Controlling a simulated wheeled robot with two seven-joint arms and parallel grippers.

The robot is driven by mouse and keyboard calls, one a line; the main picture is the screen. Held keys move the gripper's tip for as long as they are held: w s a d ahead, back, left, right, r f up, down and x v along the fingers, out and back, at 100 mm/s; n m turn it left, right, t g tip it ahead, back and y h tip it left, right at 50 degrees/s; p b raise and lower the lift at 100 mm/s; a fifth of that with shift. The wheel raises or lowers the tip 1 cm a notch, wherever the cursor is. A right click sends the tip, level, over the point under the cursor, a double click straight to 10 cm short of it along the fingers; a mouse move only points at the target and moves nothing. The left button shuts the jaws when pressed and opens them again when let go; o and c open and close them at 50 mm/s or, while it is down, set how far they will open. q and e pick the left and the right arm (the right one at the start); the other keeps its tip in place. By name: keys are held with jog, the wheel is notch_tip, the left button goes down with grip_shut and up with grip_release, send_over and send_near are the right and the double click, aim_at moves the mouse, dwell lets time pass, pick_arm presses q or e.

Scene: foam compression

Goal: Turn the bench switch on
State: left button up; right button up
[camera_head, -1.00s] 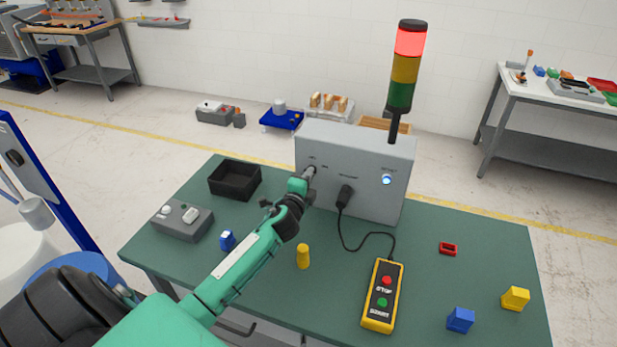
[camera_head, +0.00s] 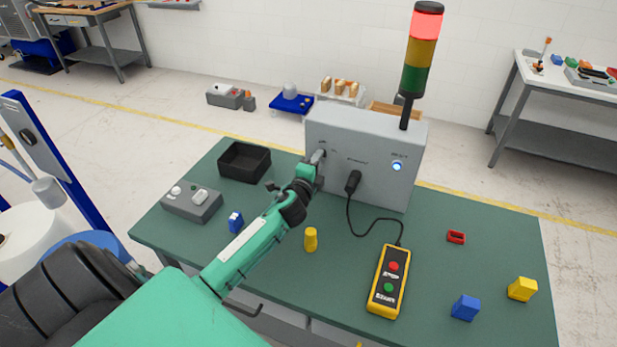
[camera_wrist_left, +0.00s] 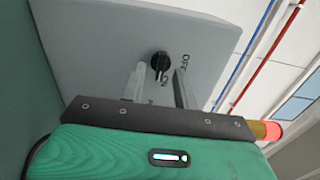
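In the head view the left gripper (camera_head: 319,163) is at the left of the box's front and hides most of the knob. The signal tower (camera_head: 421,50) on the box is lit red.
The green bench (camera_head: 270,275) holds a black tray (camera_head: 245,162), a grey button box (camera_head: 192,203), a yellow pendant (camera_head: 389,283) cabled to the control box, a yellow cylinder (camera_head: 311,240) and several small blocks. The bench's right side has free room.

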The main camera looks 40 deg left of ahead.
pick_arm(q)
jog(key=b+v, duration=0.3)
jog(key=v, duration=1)
